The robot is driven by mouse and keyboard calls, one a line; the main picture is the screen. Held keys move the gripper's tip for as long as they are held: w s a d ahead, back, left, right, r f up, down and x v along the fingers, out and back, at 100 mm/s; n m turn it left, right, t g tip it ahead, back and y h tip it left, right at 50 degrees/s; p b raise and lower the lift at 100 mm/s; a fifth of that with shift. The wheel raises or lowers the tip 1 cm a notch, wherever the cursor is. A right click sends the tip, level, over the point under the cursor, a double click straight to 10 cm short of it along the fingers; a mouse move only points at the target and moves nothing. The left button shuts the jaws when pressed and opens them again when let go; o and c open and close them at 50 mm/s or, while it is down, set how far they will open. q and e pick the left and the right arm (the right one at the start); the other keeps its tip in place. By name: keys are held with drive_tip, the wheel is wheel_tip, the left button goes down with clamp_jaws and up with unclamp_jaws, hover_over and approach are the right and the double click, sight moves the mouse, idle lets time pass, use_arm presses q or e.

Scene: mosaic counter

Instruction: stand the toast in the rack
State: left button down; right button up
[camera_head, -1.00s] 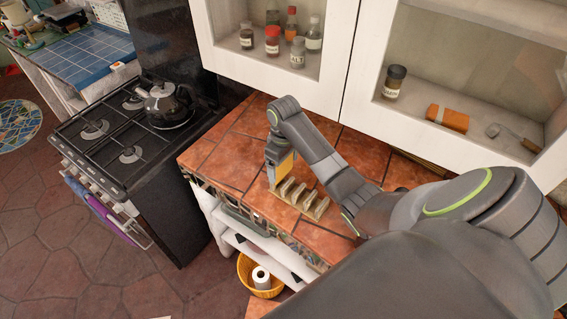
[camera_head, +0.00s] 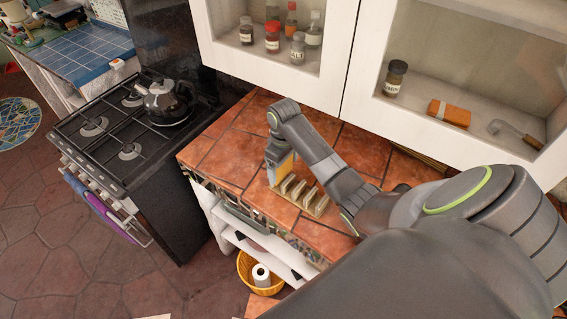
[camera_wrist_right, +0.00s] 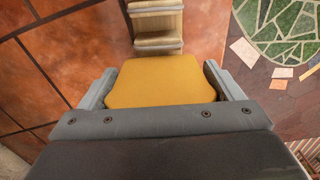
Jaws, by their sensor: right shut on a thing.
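The toast (camera_head: 286,165) is a yellow-tan slice held by my right gripper (camera_head: 279,168) at the left end of the rack. In the right wrist view the toast (camera_wrist_right: 166,82) sits between the two grey fingers of the right gripper (camera_wrist_right: 163,85). The wooden rack (camera_head: 308,199) stands on the tiled counter with several upright dividers. In the right wrist view part of the rack (camera_wrist_right: 157,22) shows just beyond the toast. The toast's lower edge is hard to see, so I cannot tell whether it is in a slot. My left gripper is not in view.
The terracotta-tiled counter (camera_head: 228,153) has free room left of the rack. A stove with a kettle (camera_head: 166,103) stands to the left. Cabinets with jars (camera_head: 272,38) hang above the counter. A yellow basket (camera_head: 256,280) is on the floor below.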

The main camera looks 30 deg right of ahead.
drive_tip(key=shift+f+b, duration=0.35)
drive_tip(key=shift+f, duration=0.7)
drive_tip(key=shift+f, duration=0.2)
drive_tip(key=o, duration=0.5)
drive_tip(key=shift+c, duration=0.2)
idle(0.3)
drive_tip(key=shift+r, duration=0.1)
